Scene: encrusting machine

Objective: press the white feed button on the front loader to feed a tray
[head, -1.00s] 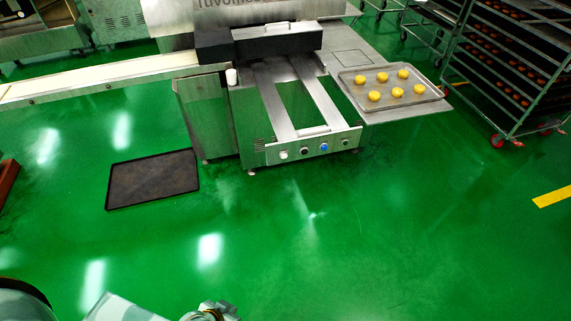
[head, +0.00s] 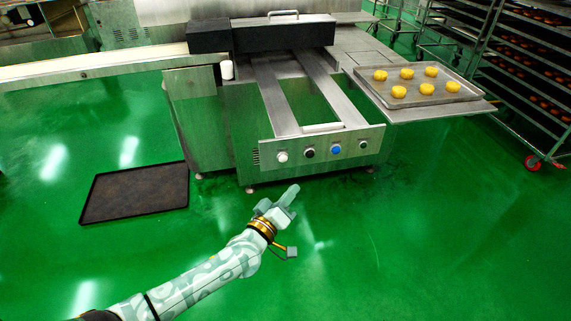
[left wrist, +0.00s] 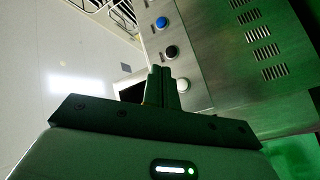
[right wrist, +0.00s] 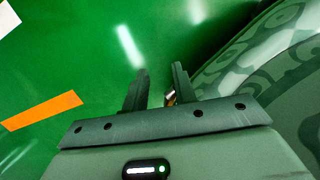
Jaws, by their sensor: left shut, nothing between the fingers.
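The front loader (head: 376,138) has a steel front panel with a row of knobs and buttons. The white feed button (head: 282,156) is the leftmost one. In the left wrist view the white button (left wrist: 184,86) shows just right of the fingertips. My left gripper (head: 293,189) is shut and empty, in front of and below the panel in the head view. It also shows in the left wrist view (left wrist: 161,72); a gap to the button cannot be judged there. My right gripper (right wrist: 158,82) is open and empty over the green floor, seen only in the right wrist view.
A black button (head: 309,152), a blue button (head: 336,150) and another knob (head: 363,145) sit right of the white one. A tray (head: 437,97) of yellow pieces lies on the right side table.

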